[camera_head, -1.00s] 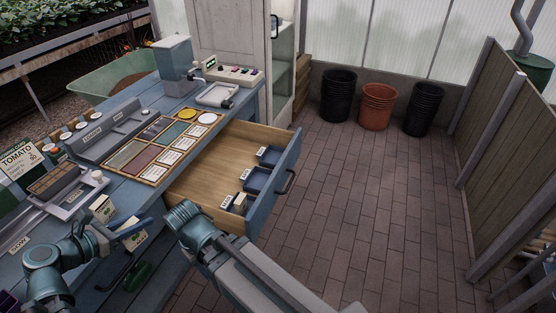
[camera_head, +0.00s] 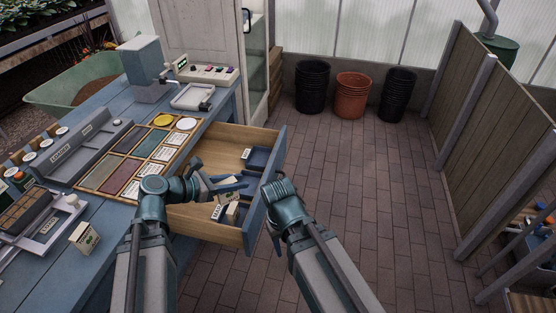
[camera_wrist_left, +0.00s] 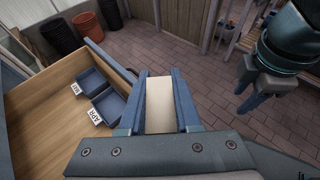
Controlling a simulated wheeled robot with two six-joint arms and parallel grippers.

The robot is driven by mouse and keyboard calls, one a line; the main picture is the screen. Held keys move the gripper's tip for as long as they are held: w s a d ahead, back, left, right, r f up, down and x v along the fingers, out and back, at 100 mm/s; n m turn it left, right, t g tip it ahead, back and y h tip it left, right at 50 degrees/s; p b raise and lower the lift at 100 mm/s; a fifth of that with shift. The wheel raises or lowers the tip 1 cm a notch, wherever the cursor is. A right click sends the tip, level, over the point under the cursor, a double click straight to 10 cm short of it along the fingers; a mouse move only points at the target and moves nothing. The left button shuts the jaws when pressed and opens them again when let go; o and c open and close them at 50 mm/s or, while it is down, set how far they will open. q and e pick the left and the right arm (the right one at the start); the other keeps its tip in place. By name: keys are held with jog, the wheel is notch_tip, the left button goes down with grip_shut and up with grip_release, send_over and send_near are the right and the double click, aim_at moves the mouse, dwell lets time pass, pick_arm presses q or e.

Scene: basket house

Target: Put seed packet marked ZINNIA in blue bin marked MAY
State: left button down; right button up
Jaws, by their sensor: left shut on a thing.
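My left gripper (camera_head: 228,188) is over the open drawer, shut on a cream packet (camera_wrist_left: 159,104), which shows between its fingers in the left wrist view; no marking on it is readable. Small blue bins stand in a row in the drawer. The far bin (camera_head: 260,157) is clear to see, and the middle one is largely covered by my left gripper. The near bin (camera_head: 217,217) has a pale packet (camera_head: 232,213) upright in it. In the left wrist view one bin (camera_wrist_left: 108,109) is marked APR; I cannot read MAY anywhere. My right gripper (camera_wrist_left: 247,95) is open and empty, beyond the drawer front.
The drawer (camera_head: 262,215) is pulled out from the blue bench (camera_head: 55,262).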

pick_arm(q)
jog(key=w+d+f+n+t+y+b, duration=0.1)
jog(key=w+f+b, duration=0.2)
jog(key=w, duration=0.7)
jog(key=w+d+f+n+t+b, duration=0.1)
jog(key=w+f+b, duration=0.25)
jog(key=w, duration=0.75)
jog(key=n+t+y+b, duration=0.1)
jog(key=n+y+b, duration=0.1)
jog(key=b, duration=0.2)
send_over(264, 157)
notch_tip(264, 157, down, 4)
notch_tip(264, 157, down, 10)
jog(key=b, duration=1)
jog(key=shift+f, duration=0.25)
jog(key=shift+f, duration=0.15)
jog(key=c, duration=0.6)
grip_release()
